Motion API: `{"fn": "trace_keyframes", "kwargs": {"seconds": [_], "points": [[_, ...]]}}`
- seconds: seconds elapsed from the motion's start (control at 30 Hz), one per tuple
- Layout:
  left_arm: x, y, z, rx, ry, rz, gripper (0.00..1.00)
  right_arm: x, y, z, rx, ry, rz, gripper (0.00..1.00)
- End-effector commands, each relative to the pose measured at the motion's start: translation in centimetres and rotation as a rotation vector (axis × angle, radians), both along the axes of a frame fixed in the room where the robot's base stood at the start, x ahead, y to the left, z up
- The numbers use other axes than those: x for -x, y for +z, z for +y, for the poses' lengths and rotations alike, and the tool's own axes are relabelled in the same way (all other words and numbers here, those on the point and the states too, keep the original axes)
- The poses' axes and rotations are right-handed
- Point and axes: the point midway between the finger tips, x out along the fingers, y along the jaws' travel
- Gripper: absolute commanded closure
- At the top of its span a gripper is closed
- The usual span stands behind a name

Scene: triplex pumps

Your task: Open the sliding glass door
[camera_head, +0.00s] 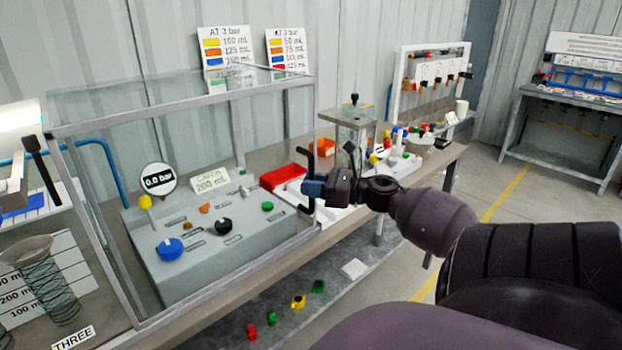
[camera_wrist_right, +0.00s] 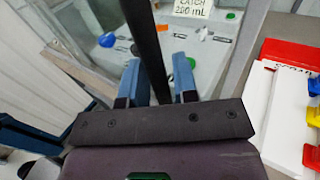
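The sliding glass door is a clear pane in a grey metal frame (camera_head: 190,108), on the front of a case over a grey control panel. A dark upright bar, apparently its handle (camera_wrist_right: 146,35), runs between the two blue fingers in the right wrist view. My right gripper (camera_head: 313,188) is at the right end of the case. In the right wrist view, my right gripper (camera_wrist_right: 158,82) is open, with one finger on each side of the bar and small gaps showing. Contact with the bar cannot be made out. My left gripper is not in view.
Inside the case, the control panel (camera_head: 165,285) carries several knobs and a round gauge (camera_head: 158,179). A red tray (camera_head: 283,177) and white trays lie right of the case. Coloured knobs lie on the lower shelf (camera_head: 335,285). The floor at right is clear.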

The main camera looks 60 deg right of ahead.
Motion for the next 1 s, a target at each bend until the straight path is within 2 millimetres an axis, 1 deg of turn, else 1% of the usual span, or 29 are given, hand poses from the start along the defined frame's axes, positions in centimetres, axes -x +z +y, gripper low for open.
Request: {"fn": "trace_keyframes", "kwargs": {"seconds": [0.03, 0.07, 0.1, 0.33, 0.47, 0.57, 0.73, 0.9, 1.0], "points": [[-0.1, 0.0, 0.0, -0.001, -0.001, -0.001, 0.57, 0.0, 0.0, 0.0, 0.000, 0.000, 0.000, 0.65], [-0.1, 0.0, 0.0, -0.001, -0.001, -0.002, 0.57, 0.0, 0.0, 0.0, 0.000, 0.000, 0.000, 0.60], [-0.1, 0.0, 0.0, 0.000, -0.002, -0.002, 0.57, 0.0, 0.0, 0.0, 0.000, 0.001, 0.000, 0.59], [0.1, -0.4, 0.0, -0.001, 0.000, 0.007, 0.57, 0.0, 0.0, 0.0, 0.001, 0.001, 0.001, 0.59], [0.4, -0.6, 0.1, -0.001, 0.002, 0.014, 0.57, 0.6, -0.1, -0.2, 0.000, 0.000, 0.001, 0.59], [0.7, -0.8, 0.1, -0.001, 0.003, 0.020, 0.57, 1.7, -0.1, -0.5, 0.000, 0.000, 0.002, 0.59], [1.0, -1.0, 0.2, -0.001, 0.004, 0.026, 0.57, 4.7, -0.2, -1.5, 0.000, -0.002, 0.003, 0.59], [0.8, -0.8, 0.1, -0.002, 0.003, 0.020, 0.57, 7.5, -0.1, -2.4, -0.001, -0.002, 0.001, 0.59], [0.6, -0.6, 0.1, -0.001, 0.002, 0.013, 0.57, 8.8, -0.1, -2.8, 0.000, -0.001, 0.001, 0.59]]}}
